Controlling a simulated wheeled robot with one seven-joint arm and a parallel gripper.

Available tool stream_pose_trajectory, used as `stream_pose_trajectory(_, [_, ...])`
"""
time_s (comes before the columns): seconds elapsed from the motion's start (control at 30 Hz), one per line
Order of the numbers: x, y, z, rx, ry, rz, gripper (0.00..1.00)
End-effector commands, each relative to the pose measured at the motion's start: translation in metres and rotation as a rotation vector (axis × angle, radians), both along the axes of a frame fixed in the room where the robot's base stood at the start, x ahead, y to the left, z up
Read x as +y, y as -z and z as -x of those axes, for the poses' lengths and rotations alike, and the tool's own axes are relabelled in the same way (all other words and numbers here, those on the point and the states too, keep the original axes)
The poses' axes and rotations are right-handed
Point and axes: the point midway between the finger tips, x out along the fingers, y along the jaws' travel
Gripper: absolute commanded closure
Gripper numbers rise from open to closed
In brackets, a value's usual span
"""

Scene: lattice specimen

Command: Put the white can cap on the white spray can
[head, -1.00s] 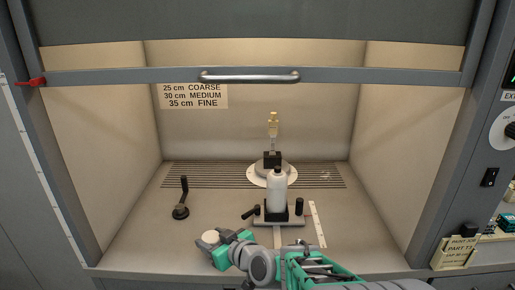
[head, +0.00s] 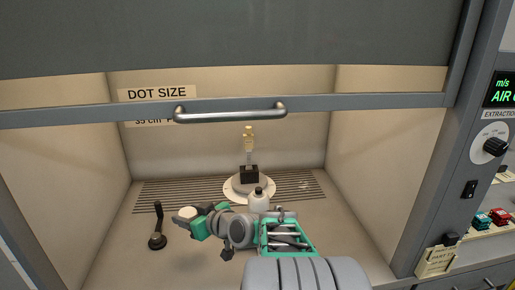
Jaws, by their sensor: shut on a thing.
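The white spray can (head: 259,202) stands upright in the fume hood, its dark top bare. My arm hides its lower part and the holder it stands in. My gripper (head: 194,217) is inside the hood, to the left of the can, shut on the white can cap (head: 187,213). The cap shows as a pale round shape at the fingertips, apart from the can.
Behind the can, a cream specimen (head: 248,139) stands on a dark block over a round white turntable (head: 243,188). A black crank handle (head: 157,228) stands at the left. The sash handle (head: 230,111) crosses above. Extraction controls (head: 490,144) are at the right.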

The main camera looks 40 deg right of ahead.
Motion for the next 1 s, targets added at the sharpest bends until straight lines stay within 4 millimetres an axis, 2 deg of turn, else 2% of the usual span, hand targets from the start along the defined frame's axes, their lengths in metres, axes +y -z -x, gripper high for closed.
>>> stream_pose_trajectory(0.03, [-0.032,-0.032,0.005,-0.004,0.042,0.001,0.92])
stream_pose_trajectory(0.2, [-0.12,-0.097,0.038,0.001,0.151,0.008,0.92])
stream_pose_trajectory(0.3, [-0.158,-0.124,0.061,0.009,0.2,0.017,0.92])
stream_pose_trajectory(0.4, [-0.18,-0.14,0.078,0.015,0.231,0.024,0.92])
stream_pose_trajectory(0.57, [-0.191,-0.142,0.087,0.021,0.244,0.026,0.92])
stream_pose_trajectory(1.0, [-0.19,-0.096,0.087,0.021,0.244,0.026,0.92])
